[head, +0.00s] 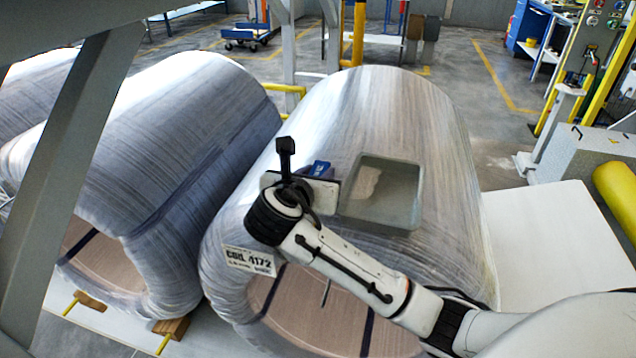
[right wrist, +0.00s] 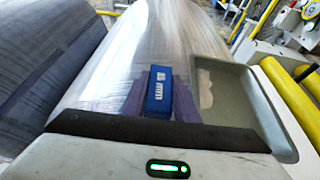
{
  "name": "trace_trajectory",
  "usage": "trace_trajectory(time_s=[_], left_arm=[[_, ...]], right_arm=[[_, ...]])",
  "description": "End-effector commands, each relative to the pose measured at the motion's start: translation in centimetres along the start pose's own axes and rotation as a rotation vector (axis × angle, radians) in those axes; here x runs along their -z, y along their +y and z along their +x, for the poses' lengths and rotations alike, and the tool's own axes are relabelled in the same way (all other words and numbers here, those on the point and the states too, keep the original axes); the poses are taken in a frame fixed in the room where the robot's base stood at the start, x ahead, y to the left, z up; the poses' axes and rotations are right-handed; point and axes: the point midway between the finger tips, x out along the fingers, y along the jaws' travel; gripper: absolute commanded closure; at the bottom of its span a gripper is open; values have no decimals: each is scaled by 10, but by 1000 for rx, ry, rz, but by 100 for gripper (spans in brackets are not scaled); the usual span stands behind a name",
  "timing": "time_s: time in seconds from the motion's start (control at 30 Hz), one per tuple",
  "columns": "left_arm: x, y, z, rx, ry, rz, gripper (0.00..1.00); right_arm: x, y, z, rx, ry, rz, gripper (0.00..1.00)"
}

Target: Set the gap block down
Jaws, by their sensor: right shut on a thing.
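The gap block (head: 319,168) is a small blue block; in the right wrist view the block (right wrist: 160,92) shows white "mm" lettering on its face. My right gripper (head: 312,178) is shut on it, with a finger on each side of the block in the right wrist view. The gripper and block are over the upper surface of the right wrapped coil (head: 400,105), left of a shallow grey tray (head: 395,205). I cannot tell whether the block touches the coil. My wrist hides part of the block in the head view. My left gripper is not in view.
A second wrapped coil (head: 180,110) lies close on the left. The label "COIL 4172" (head: 248,261) is on the right coil's near end. The tray also shows in the right wrist view (right wrist: 228,100), with a pale patch inside. A grey post stands at the left.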

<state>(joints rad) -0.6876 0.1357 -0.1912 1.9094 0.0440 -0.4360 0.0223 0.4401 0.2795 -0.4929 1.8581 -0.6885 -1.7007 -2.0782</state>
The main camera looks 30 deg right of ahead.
Motion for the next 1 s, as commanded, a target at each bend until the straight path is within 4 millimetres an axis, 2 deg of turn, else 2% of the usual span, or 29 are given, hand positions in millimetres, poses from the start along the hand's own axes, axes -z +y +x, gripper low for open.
trace_trajectory(time_s=[0.03,0.1,0.47,0.5,0.6,1.0], left_arm=[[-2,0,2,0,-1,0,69],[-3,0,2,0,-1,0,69],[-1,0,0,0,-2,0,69],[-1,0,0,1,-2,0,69],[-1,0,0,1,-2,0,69],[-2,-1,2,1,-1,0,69]], right_arm=[[10,0,4,1,1,-3,97],[16,0,6,0,1,-2,97],[19,0,8,-1,0,0,97],[20,0,8,-1,1,-1,71],[20,0,8,-1,1,0,54],[17,1,3,-3,0,1,54]])
